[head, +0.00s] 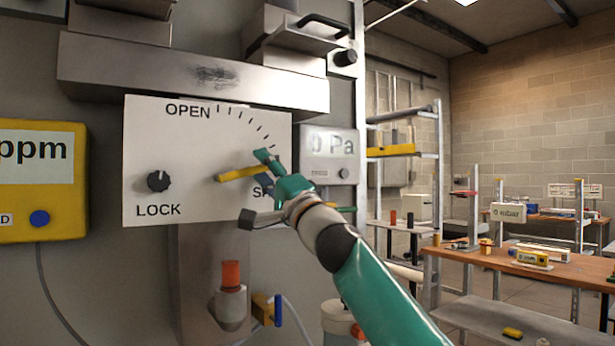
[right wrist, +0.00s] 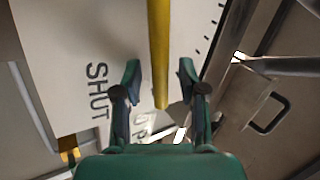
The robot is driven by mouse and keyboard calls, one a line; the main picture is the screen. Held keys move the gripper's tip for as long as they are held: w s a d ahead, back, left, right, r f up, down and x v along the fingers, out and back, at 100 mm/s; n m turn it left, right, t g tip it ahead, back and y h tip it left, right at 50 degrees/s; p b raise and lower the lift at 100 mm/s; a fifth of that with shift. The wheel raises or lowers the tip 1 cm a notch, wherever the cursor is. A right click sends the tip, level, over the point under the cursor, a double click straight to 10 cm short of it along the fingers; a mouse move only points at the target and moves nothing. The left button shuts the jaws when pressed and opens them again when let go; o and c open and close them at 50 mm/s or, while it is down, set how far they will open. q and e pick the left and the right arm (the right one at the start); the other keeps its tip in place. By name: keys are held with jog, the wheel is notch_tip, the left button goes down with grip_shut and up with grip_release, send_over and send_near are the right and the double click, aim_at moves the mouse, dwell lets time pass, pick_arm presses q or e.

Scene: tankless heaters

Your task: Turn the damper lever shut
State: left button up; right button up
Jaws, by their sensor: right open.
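The damper lever (head: 240,173) is a yellow bar on a white panel (head: 190,205) marked OPEN, LOCK and SHUT. It points right and slightly upward, between the scale ticks and the SHUT label, which my gripper partly covers. My right gripper (head: 264,170) is open at the lever's free end, with one finger above and one below. In the right wrist view, the lever (right wrist: 159,50) runs between the open fingers (right wrist: 160,75), with a gap visible on each side. A black LOCK knob (head: 158,181) is at the panel's lower left. My left gripper is not in view.
A yellow ppm meter (head: 40,195) hangs left of the panel. A grey Pa display (head: 330,155) is close on the right. A metal duct ledge (head: 190,75) juts out above. Below are an orange-capped fitting (head: 231,275) and a yellow-and-blue valve (head: 268,309).

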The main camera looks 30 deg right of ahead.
jog(key=s+d+f, duration=0.1)
jog(key=s+d, duration=0.2)
jog(key=s, duration=1.1)
jog(key=shift+f, duration=0.25)
jog(key=shift+w, duration=0.1)
